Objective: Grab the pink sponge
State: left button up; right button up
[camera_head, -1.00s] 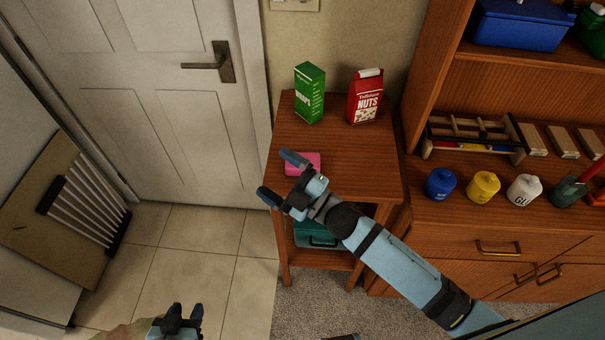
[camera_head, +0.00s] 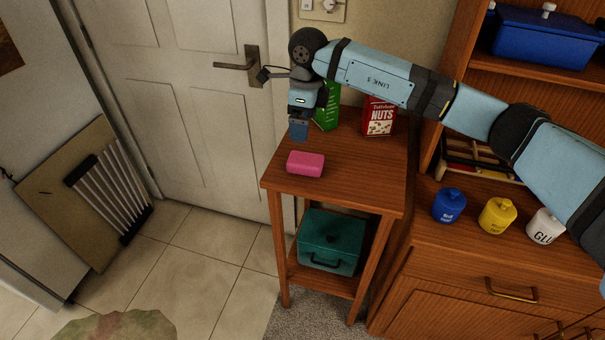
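The pink sponge (camera_head: 306,164) lies on the top of the small wooden side table (camera_head: 345,185), near its left front part. My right gripper (camera_head: 298,132) points down just behind the sponge, near the table's left edge, and looks apart from it. Its fingers overlap from this side, so their opening cannot be told. My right arm comes in from the right, across the shelf unit. My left gripper is out of view.
A green carton (camera_head: 327,108) and a red nuts packet (camera_head: 379,117) stand at the table's back, partly covered by my arm. A teal box (camera_head: 331,241) sits on the lower shelf. Blue (camera_head: 449,205), yellow (camera_head: 497,215) and white (camera_head: 545,227) jars stand on the right cabinet.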

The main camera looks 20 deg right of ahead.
aim_at(306, 159)
jog(key=shift+h, duration=0.4)
jog(key=f, duration=0.8)
jog(key=f+p, duration=0.1)
jog(key=f, duration=0.4)
jog(key=shift+w+d, duration=0.4)
jog(key=c, duration=1)
